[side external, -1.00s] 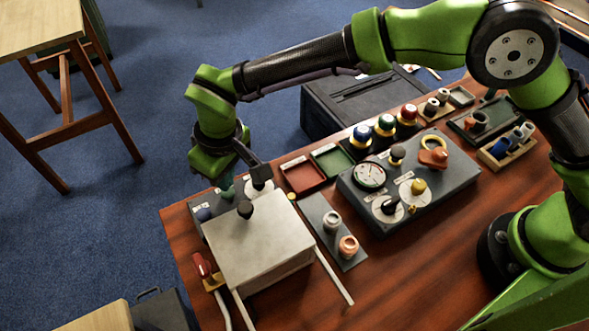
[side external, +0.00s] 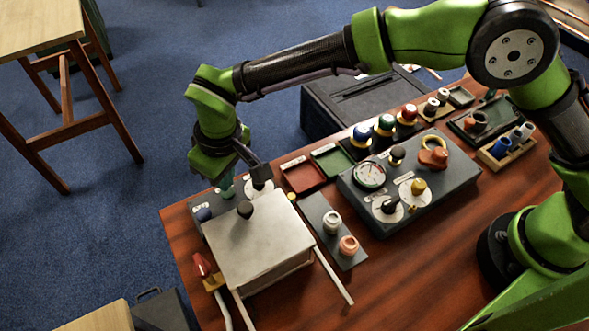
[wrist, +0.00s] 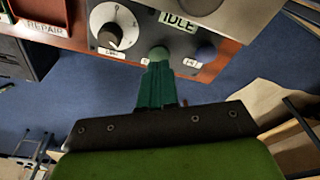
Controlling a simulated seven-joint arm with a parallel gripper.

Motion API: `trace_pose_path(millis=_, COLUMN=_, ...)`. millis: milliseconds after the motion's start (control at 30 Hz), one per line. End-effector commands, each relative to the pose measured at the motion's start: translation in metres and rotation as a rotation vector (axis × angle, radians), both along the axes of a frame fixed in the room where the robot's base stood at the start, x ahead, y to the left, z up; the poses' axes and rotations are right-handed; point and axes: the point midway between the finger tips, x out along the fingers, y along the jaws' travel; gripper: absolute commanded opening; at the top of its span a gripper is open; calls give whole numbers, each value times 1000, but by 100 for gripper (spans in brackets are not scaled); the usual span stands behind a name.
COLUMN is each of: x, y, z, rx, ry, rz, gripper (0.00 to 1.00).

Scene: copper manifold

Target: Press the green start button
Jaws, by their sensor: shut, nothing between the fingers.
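In the side view my gripper (side external: 227,192) points down at the far end of the table, and the button is hidden there. A label beside the button reads IDLE (wrist: 178,20).
A dial knob (wrist: 110,36) sits left of the button. In the side view a black knob (side external: 260,175) stands just right of my fingers, and a metal-topped box (side external: 258,240) is in front. A red tray (side external: 302,178) and green tray (side external: 333,160) lie to the right.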

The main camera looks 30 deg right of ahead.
Motion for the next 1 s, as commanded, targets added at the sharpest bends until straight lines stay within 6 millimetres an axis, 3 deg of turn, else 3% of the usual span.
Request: trace_pose_path(millis=1000, x=0, y=0, z=-20, rx=0, ry=1, rz=0, gripper=0)
